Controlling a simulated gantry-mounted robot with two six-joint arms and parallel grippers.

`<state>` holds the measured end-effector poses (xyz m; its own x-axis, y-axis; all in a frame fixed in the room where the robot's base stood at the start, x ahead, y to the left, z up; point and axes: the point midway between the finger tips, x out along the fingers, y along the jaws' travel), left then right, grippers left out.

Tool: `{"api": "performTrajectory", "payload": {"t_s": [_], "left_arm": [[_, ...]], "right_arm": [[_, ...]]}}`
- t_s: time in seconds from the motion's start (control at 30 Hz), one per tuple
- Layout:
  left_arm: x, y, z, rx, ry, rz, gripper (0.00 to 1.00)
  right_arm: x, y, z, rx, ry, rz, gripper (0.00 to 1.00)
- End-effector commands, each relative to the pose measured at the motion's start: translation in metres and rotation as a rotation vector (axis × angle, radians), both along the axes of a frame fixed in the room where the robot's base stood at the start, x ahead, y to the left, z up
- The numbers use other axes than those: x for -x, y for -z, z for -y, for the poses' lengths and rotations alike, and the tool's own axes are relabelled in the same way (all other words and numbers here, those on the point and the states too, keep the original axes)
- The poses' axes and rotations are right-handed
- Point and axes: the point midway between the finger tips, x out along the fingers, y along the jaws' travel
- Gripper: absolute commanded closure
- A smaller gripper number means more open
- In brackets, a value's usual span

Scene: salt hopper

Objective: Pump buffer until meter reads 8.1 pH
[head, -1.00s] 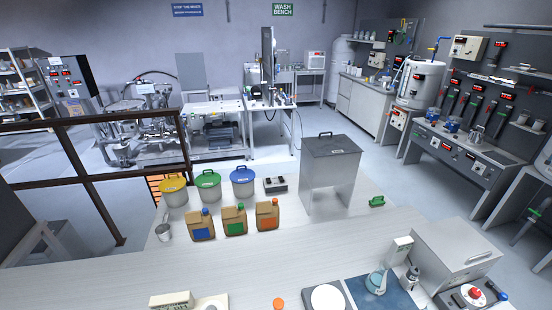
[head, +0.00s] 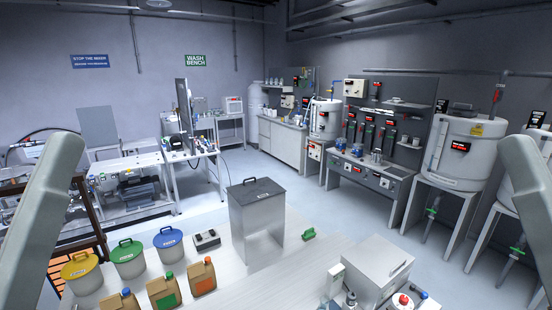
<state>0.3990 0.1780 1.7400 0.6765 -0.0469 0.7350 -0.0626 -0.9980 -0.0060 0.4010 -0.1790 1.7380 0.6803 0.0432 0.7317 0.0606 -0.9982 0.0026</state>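No pH reading is legible in the head view. A small white upright device (head: 336,278) stands at the bottom edge of the bench, left of a grey box; I cannot tell whether it is the meter. A small dark-topped bottle (head: 350,299) stands beside it, cut by the lower edge. I cannot make out a buffer pump for certain. My two grey arms rise at the left and right edges, but neither gripper is in view.
The bench carries yellow (head: 80,266), green (head: 127,251) and blue (head: 168,237) lidded tubs, brown jugs (head: 163,291), a dark-lidded hopper (head: 257,210), a green scoop (head: 309,234) and a grey box (head: 376,270) with a red knob (head: 404,300) in front. Tanks (head: 465,150) stand right.

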Motion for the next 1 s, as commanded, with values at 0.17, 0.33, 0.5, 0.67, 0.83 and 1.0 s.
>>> {"api": "performTrajectory", "payload": {"t_s": [0.17,0.33,0.5,0.67,0.83,1.0], "left_arm": [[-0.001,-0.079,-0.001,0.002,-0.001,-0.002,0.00],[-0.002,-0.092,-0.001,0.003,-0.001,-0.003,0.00],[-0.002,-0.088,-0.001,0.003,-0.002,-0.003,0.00],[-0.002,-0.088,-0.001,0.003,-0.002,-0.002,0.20],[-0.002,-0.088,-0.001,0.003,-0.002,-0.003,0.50],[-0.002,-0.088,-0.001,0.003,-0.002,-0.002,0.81]], "right_arm": [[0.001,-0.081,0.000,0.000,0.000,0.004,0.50],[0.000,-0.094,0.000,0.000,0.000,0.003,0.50],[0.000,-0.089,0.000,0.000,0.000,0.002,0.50],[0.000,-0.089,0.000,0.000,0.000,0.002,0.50],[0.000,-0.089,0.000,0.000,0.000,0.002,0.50],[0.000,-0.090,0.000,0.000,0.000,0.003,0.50]]}}
